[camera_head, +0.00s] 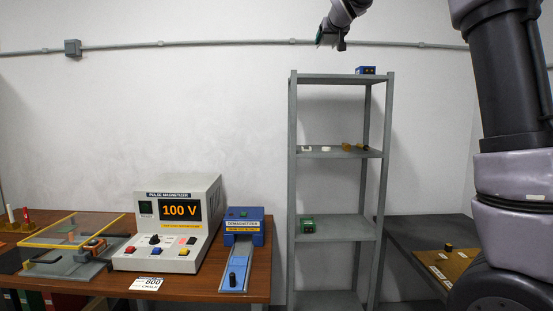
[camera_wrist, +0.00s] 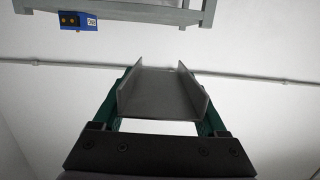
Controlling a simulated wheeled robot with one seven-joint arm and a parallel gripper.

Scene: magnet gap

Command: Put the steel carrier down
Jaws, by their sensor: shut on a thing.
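The steel carrier (camera_wrist: 160,92) is a grey U-shaped channel with two upright side walls in the wrist view. My gripper (camera_wrist: 160,108) has green fingers, one on each side of it, and is shut on it. In the head view my gripper (camera_head: 332,38) is high up in the air, above and left of the shelf rack's top. The carrier cannot be made out clearly there. Nothing in view touches the carrier from below.
A grey shelf rack (camera_head: 292,180) holds a blue box (camera_head: 366,70) on top and small parts lower down. A wooden bench (camera_head: 190,285) bears a pulse magnetizer (camera_head: 170,225), a blue demagnetizer (camera_head: 243,232) and a yellow-framed fixture (camera_head: 75,232). A dark table (camera_head: 410,230) is at right.

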